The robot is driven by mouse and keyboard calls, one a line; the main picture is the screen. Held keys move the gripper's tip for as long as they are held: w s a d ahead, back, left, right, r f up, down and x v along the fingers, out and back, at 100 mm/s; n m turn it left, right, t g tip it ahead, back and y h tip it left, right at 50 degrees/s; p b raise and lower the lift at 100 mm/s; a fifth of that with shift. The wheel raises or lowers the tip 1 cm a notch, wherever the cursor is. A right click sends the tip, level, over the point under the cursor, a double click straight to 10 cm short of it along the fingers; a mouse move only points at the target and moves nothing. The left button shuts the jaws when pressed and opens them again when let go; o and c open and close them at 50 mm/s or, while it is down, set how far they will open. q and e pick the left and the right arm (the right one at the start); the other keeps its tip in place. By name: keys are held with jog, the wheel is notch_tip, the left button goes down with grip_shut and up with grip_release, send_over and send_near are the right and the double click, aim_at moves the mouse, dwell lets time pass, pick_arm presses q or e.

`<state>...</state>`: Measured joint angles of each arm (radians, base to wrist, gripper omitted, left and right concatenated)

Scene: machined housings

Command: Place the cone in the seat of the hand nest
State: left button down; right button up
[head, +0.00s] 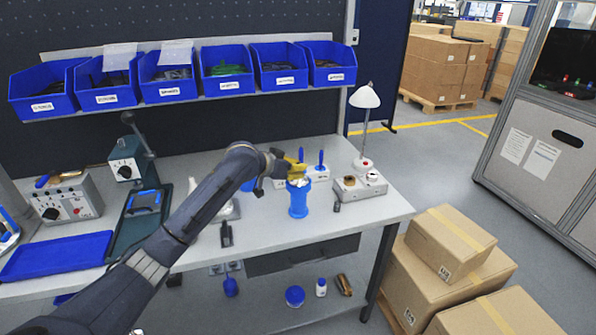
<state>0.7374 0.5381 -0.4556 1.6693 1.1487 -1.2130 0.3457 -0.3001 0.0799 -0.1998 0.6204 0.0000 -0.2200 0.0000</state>
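A blue waisted stand (299,205), which looks like the hand nest, stands on the bench right of centre. Pale material shows in its top. A yellow, brass-like piece (296,168), possibly the cone, is just above and behind the stand's top, at my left gripper (277,171). The gripper is small and partly hidden by its own wrist. I cannot tell whether its fingers are closed on the yellow piece, or whether that piece touches the stand. My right gripper is not in view.
A white lamp (365,101) and a grey box (360,187) stand right of the nest. Blue-handled tools (320,163) stand in a white block behind it. Blue bins (226,72) hang above. A blue tray (55,257) lies at left. The bench front near the nest is mostly clear.

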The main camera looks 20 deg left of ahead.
pick_arm(q)
jog(key=shift+f, duration=0.3)
jog(key=shift+f, duration=0.1)
jog(key=c, duration=1.5)
grip_release()
jog(key=v, duration=1.2)
jog(key=shift+d, duration=0.1)
